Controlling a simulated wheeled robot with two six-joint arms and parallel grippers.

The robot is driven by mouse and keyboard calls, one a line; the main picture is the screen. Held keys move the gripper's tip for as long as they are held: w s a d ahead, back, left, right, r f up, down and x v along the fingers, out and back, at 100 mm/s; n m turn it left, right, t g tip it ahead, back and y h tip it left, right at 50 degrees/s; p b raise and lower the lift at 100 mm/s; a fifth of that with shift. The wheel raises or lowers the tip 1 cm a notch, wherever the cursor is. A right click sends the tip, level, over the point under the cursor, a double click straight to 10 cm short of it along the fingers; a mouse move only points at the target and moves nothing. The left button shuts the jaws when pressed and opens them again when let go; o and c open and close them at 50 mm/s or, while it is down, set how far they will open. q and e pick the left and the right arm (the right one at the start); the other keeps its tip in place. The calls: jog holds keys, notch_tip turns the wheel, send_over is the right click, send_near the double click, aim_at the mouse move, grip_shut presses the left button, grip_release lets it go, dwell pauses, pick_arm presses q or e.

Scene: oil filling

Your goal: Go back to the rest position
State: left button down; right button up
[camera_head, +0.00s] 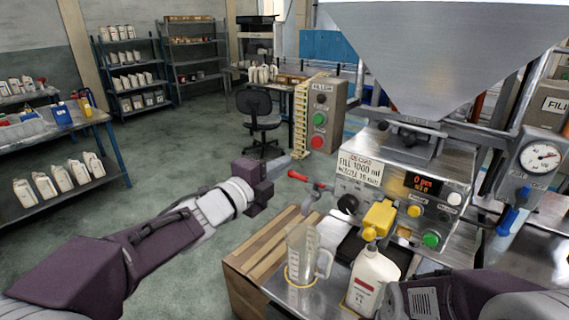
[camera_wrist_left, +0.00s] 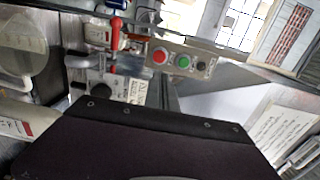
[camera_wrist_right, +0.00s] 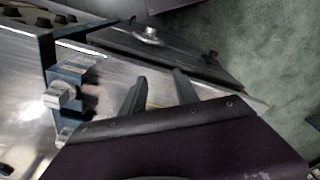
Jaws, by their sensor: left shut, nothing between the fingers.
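My left gripper (camera_head: 287,163) is shut and empty, held out in front of the filling machine (camera_head: 420,190), left of its red-handled lever (camera_head: 305,180). It is apart from the jug and the bottle. My right arm comes in at the lower right of the head view; its fingers do not show clearly there. In the right wrist view my right gripper (camera_wrist_right: 160,88) has its two fingers apart with nothing between them, above a metal surface. A clear measuring jug (camera_head: 301,262) stands upright on the machine's bench, left of a white bottle (camera_head: 374,280).
A yellow nozzle part (camera_head: 380,217) sits above the white bottle. A wooden crate (camera_head: 262,250) stands left of the bench. A steel hopper (camera_head: 430,60) hangs over the machine. A pressure gauge (camera_head: 540,157) is at the right. The floor (camera_head: 180,160) left of the machine is clear.

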pick_arm(q)
jog(key=s+a+f+n+g+y+p, duration=0.2)
jog(key=a+f+n+y, duration=0.3)
jog(key=f, duration=0.4)
jog(key=s+a+f+n+g+y+p, duration=0.1)
jog(key=a+f+n+g+y+p, duration=0.15)
jog(key=a+f+n, duration=0.55)
jog(key=s+f+n+g+y, duration=0.1)
jog(key=s+f+n+g, duration=0.3)
jog(key=s, duration=0.5)
jog(key=s+a+f+n+g, duration=0.1)
jog(key=s+f+n+g, duration=0.4)
jog(key=s+f+n, duration=0.2)
jog(key=s+f+b, duration=0.1)
jog(key=s+f, duration=0.1)
jog(key=s, duration=0.1)
jog(key=shift+s+f+n+y, duration=0.3)
jog(key=shift+f+n+y, duration=0.05)
jog(key=shift+n, duration=0.05)
